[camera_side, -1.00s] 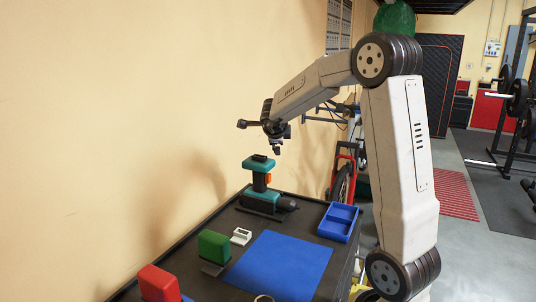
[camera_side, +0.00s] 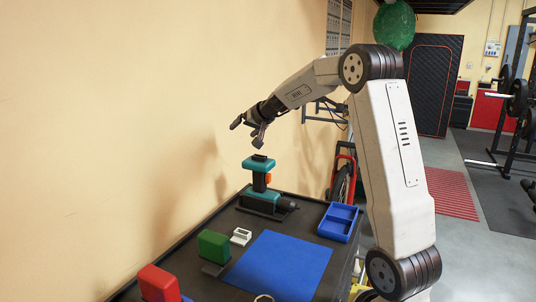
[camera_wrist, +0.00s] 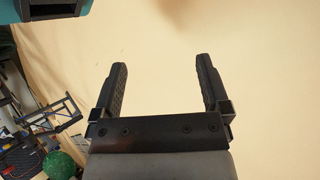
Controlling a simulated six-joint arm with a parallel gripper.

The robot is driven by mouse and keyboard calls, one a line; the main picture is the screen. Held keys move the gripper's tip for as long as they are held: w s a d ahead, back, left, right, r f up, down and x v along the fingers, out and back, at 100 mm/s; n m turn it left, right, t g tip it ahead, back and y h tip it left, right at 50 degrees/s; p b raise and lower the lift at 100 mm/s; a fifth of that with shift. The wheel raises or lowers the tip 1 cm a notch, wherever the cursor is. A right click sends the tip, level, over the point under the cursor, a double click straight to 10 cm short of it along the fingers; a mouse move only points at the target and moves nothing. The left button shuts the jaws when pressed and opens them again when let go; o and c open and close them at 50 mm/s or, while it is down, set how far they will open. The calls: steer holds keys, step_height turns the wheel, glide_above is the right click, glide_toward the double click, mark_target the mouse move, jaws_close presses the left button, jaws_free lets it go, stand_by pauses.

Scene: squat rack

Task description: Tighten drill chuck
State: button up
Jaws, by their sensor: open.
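A teal and black drill (camera_side: 260,188) stands on the dark bench in the side view. Its wide teal end is on top, and its black chuck (camera_side: 289,205) points right near the bench top. My gripper (camera_side: 258,140) hangs above the drill's top, apart from it, tilted downward. In the wrist view my gripper (camera_wrist: 163,85) has its two black fingers spread wide with only the plain wall between them. A teal and black part of the drill (camera_wrist: 52,8) shows at the top left corner of the wrist view. The chuck is not distinguishable there.
On the bench (camera_side: 205,278) are a blue mat (camera_side: 280,265), a blue tray (camera_side: 338,222), a small white holder (camera_side: 241,236), a green block (camera_side: 213,246) and a red block (camera_side: 158,284). The wall (camera_side: 110,130) stands close behind.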

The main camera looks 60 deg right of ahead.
steer(key=s+f+n+g+y, duration=0.1)
steer(key=s+f+n+g, duration=0.1)
steer(key=n, duration=0.1)
steer(key=s+f+n+g+y, duration=0.1)
steer(key=s+f+n+g, duration=0.1)
steer(key=shift+s+n, duration=0.35)
steer(key=shift+n, duration=0.05)
steer(key=s+d+f+n+g, duration=0.2)
steer(key=s+d+n+g, duration=0.15)
steer(key=s+g, duration=0.4)
steer(key=t, duration=0.2)
glide_above(288, 203)
steer(key=d, duration=0.1)
steer(key=shift+g, duration=0.25)
steer(key=f, duration=1)
steer(key=shift+w+d+f, duration=0.1)
steer(key=shift+w+f, duration=0.05)
steer(key=shift+w, duration=0.05)
steer(key=shift+f, duration=0.3)
steer(key=shift+f, duration=0.1)
steer(key=shift+d+f, duration=0.1)
steer(key=shift+f, duration=3.65)
steer(key=shift+y, duration=0.3)
steer(key=c, duration=1.3)
